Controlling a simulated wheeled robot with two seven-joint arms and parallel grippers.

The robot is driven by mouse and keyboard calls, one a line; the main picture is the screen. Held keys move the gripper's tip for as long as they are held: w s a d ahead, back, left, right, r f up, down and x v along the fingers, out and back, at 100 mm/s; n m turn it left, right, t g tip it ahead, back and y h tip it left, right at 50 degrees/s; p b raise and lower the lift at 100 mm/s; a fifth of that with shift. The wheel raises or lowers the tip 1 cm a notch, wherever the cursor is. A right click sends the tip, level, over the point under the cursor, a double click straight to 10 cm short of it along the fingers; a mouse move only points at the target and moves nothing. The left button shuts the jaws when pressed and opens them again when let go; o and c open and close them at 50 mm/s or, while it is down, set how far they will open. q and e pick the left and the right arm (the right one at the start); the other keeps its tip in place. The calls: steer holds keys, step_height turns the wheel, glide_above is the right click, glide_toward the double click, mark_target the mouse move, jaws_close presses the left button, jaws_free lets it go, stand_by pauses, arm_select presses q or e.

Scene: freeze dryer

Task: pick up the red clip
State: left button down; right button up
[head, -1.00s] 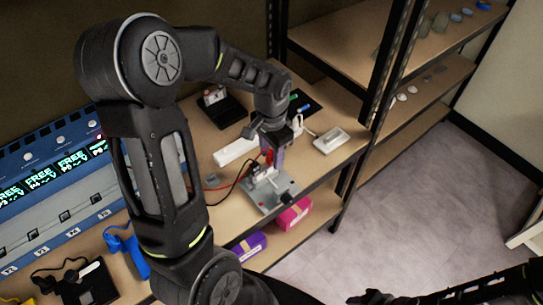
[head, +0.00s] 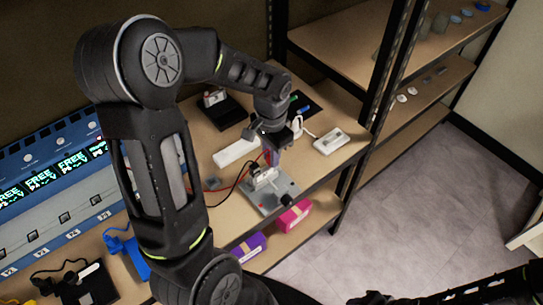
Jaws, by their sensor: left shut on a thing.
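My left gripper (head: 273,155) is above the grey metal fixture (head: 269,199) on the bench. It is shut on the red clip (head: 267,157), which is small and mostly hidden by the fingers. A red wire trails from it down to the left across the bench. The black clip (head: 254,168) with its black wire is at the fixture, beside a small pale block (head: 265,175). My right gripper (head: 378,298) shows only dimly at the bottom edge; its jaws cannot be made out.
A white power strip (head: 236,152) lies behind the fixture, and a pale tray-like device (head: 331,140) stands to its right. A blue instrument panel (head: 60,185) is at the left. Purple (head: 249,247) and pink (head: 294,215) items sit on the lower shelf.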

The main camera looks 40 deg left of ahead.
arm_select(q)
step_height(320, 180, up, 10)
steer(key=shift+r+b, duration=0.1)
steer(key=shift+b, duration=0.4)
steer(key=shift+f, duration=0.2)
step_height(320, 180, down, 6)
steer(key=b, duration=0.4)
steer(key=shift+r, duration=0.2)
stand_by(0.4)
steer(key=s+a, duration=0.1)
steer(key=a, duration=0.6)
steer(key=shift+s+a+p, duration=0.15)
steer(key=shift+a+p, duration=0.05)
steer(key=shift+p, duration=0.15)
